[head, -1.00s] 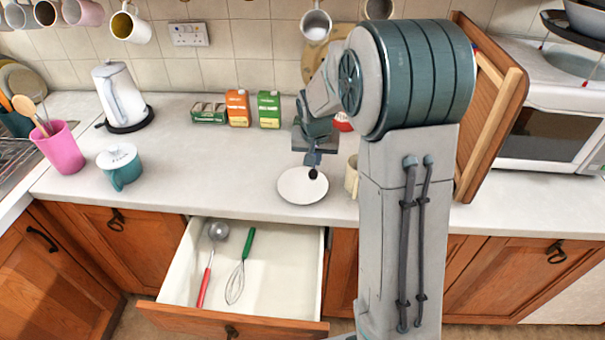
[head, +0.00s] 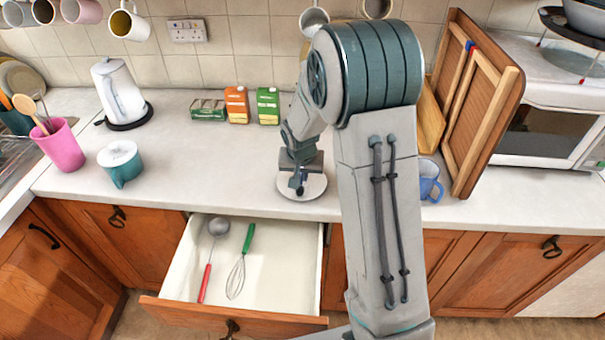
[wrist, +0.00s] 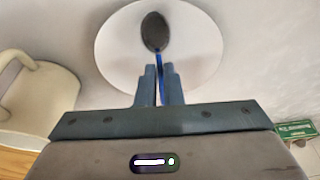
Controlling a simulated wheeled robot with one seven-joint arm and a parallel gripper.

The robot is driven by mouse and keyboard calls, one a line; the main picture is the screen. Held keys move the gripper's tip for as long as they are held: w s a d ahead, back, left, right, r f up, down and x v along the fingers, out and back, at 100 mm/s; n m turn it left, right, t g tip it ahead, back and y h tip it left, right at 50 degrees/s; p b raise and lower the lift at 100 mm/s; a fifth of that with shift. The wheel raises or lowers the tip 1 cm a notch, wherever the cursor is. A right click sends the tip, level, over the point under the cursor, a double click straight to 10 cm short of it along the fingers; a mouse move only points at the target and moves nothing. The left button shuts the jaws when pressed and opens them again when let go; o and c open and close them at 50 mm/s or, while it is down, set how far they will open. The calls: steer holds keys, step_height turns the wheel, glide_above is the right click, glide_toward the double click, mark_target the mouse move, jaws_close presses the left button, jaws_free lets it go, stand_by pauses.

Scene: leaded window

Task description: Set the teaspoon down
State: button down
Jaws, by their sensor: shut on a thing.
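My gripper (head: 298,184) is shut on the teaspoon, with the white saucer (head: 317,187) beneath it in the head view. In the wrist view my gripper's fingers (wrist: 158,72) pinch the blue handle of the teaspoon (wrist: 155,32). Its dark oval bowl points away from the fingers and lies over the saucer (wrist: 112,48). I cannot tell whether the spoon touches the saucer. In the head view my gripper hides most of the spoon.
A blue mug (head: 429,182) and wooden boards (head: 480,110) are to the right. A teal lidded pot (head: 121,165) is left. The open drawer (head: 275,285) below holds a ladle and whisk.

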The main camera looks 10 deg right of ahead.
steer(key=shift+f, duration=0.3)
steer(key=c, duration=1.6)
jaws_free()
steer(key=shift+o, duration=0.2)
steer(key=shift+r, duration=0.1)
steer(key=shift+r+p, duration=0.55)
steer(key=shift+r, duration=0.05)
steer(key=d+b+v, duration=0.1)
steer(key=b+v, duration=0.1)
steer(key=v, duration=0.9)
steer(key=s+r+n, duration=0.2)
steer(key=s, duration=1)
steer(key=s+r+n, duration=0.1)
steer(key=s+r, duration=0.2)
steer(key=s, duration=0.9)
steer(key=shift+d+n+y, duration=0.2)
steer(key=shift+n+y, duration=0.2)
